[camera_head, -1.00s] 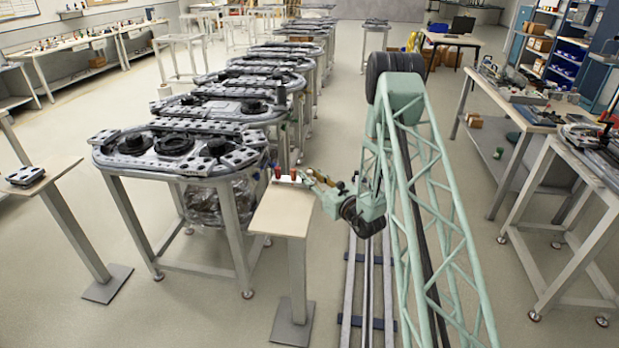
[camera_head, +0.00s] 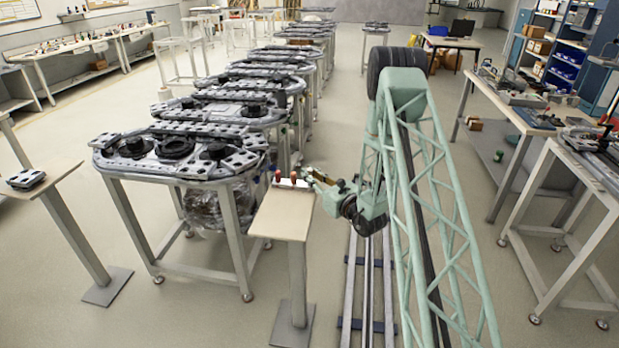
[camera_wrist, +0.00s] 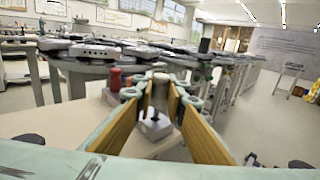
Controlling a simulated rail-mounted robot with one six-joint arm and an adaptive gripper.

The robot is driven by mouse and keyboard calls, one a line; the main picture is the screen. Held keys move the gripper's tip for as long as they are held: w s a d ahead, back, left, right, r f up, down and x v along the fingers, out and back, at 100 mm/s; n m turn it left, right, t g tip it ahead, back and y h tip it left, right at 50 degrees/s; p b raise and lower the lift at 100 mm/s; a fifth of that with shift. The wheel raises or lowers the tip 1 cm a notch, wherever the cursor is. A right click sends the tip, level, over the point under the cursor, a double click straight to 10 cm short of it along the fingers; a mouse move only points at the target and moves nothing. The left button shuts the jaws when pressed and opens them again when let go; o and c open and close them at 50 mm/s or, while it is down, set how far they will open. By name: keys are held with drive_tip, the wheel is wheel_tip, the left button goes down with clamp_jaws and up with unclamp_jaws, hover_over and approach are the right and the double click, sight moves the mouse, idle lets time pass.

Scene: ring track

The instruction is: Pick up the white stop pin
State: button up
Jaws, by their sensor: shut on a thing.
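In the wrist view my gripper (camera_wrist: 160,88) has its two long tan-padded fingers closed around the white stop pin (camera_wrist: 159,95), a pale upright cylinder. In the head view my gripper (camera_head: 307,175) is at the right rear edge of a small pedestal table (camera_head: 283,218). The pin is too small there to make out clearly. Whether it touches the tabletop cannot be told.
A red pin (camera_wrist: 115,79) stands just left of the fingers; it also shows in the head view (camera_head: 277,176). Another reddish piece (camera_head: 293,176) is beside it. A ring-track table (camera_head: 180,150) stands close to the left. The table's front is bare.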

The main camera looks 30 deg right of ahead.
drive_tip(key=shift+r, duration=0.55)
drive_tip(key=s+a, duration=0.1)
drive_tip(key=s, duration=0.7)
drive_tip(key=s+a+r+p, duration=0.1)
drive_tip(key=s, duration=0.6)
drive_tip(key=shift+s+a+r, duration=0.25)
drive_tip(key=shift+s+a, duration=0.05)
drive_tip(key=shift+s, duration=0.1)
